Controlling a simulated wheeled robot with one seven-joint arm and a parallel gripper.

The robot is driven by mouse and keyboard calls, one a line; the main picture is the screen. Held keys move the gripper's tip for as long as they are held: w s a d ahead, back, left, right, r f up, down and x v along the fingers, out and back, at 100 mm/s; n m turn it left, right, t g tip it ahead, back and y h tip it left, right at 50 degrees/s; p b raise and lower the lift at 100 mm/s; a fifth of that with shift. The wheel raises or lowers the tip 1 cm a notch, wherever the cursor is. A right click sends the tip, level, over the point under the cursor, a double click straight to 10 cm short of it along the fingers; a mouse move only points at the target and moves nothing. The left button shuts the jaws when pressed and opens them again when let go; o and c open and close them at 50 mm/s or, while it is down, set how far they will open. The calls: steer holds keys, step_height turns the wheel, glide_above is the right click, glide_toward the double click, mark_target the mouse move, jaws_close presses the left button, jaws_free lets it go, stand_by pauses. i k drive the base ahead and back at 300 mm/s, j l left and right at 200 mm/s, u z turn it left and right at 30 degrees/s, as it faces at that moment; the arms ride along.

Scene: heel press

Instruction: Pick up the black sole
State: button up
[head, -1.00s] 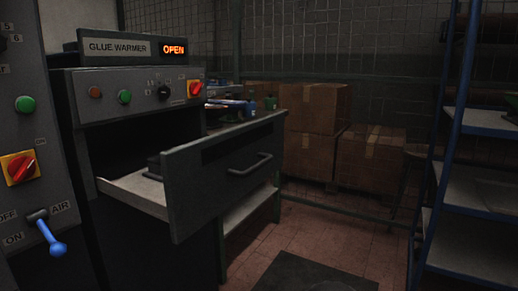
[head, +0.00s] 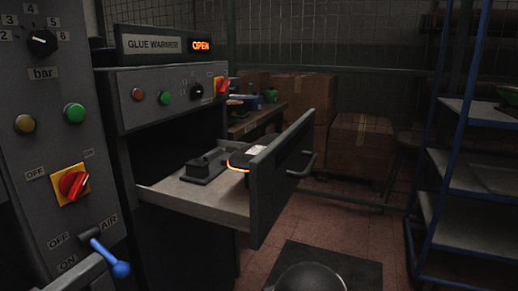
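The black sole (head: 243,156) lies in the open drawer (head: 200,197) of the glue warmer, close behind the drawer's front panel. Its near edge glows orange and a pale patch shows on its top. The front panel hides part of it. A dark grey block (head: 206,167) with a raised top sits beside it, to the left, on the drawer floor. My gripper is not in view.
The drawer's front panel (head: 283,172) with its handle stands out over the floor. The glue warmer's sign (head: 200,45) reads OPEN. A control panel (head: 50,130) with a blue AIR lever is at left. Blue shelving (head: 465,180) stands at right, cardboard boxes (head: 358,150) behind.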

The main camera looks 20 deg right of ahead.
mark_target(238, 160)
steer(key=i+l+z, duration=1)
steer(key=i+z, duration=0.2)
steer(key=i+l+u, duration=0.1)
steer(key=i, duration=0.35)
steer(key=i+l+u, duration=0.1)
steer(key=i, duration=0.3)
steer(key=i+u, duration=0.2)
steer(key=u, duration=0.25)
steer(key=i+l+u, duration=0.1)
steer(key=u, duration=0.35)
steer(key=i+l+u, duration=0.2)
steer(key=u, duration=0.25)
steer(key=i+l+u, duration=0.2)
steer(key=u, duration=0.25)
steer(key=i+l+u, duration=0.25)
steer(key=u, duration=0.15)
steer(key=i+l+u, duration=0.55)
steer(key=l+u, duration=0.25)
steer(key=k+j, duration=0.1)
steer(key=k, duration=0.25)
steer(key=i+u, duration=0.15)
steer(key=u, duration=0.3)
steer(key=i+l+u, duration=0.1)
steer(key=u, duration=0.35)
steer(key=i+u, duration=0.1)
steer(key=u, duration=1.3)
